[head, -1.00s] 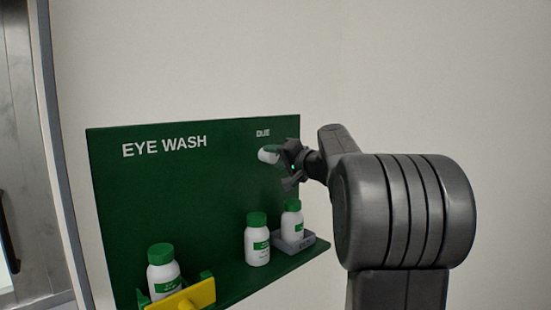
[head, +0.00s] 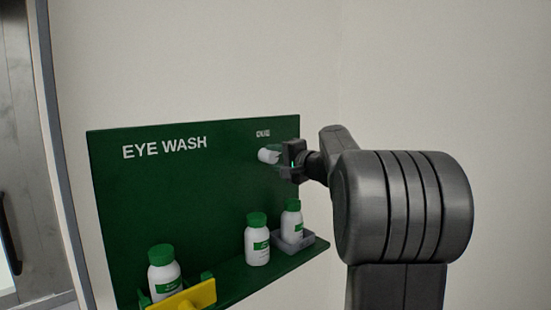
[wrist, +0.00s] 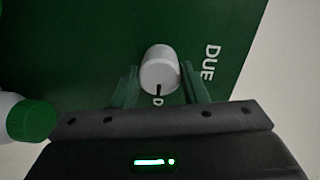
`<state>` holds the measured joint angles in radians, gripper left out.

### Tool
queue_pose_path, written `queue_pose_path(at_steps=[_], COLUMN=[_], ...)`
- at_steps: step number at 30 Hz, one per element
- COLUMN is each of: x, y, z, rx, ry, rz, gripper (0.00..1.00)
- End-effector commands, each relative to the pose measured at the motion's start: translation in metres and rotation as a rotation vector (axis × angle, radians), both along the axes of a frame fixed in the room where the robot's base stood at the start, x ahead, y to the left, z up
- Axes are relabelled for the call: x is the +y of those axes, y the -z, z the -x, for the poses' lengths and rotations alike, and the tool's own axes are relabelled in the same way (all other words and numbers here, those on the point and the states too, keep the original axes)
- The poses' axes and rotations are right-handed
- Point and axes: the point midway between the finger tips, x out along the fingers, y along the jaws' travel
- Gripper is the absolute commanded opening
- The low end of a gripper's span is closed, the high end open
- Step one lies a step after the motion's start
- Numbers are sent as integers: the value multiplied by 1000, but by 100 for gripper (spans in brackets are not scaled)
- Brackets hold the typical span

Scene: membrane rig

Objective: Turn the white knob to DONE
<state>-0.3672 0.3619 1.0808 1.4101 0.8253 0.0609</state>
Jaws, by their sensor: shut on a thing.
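The white knob (head: 267,155) sits on the upper right of the green EYE WASH panel (head: 140,200). It also shows in the wrist view (wrist: 158,66), with a black pointer mark on its rim facing my gripper's body. By that mark is a letter D, the rest of that label hidden. The DUE label (wrist: 211,62) is to the knob's right in the wrist view, about a quarter turn from the mark. My gripper (wrist: 160,88) is shut on the knob, one green-tinted finger on each side. In the head view my gripper (head: 287,160) covers the knob's right side.
Below on the green shelf, a white bottle with a green cap (head: 291,220) stands in a grey tray (head: 308,240). Another bottle (head: 257,240) stands left of it. A third bottle (head: 163,270) stands behind a yellow piece (head: 190,298) at the left.

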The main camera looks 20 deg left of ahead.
Motion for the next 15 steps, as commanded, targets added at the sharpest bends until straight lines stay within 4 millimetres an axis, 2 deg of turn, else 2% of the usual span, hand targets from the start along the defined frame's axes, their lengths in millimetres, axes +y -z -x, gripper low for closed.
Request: queue_pose_path(at_steps=[5,6,9,15], x=[0,0,0,0], y=[1,1,1,1], z=[0,0,0,0], rx=[2,2,2,0], ry=[0,0,0,0], rz=[0,0,0,1], gripper=[17,43,61,61])
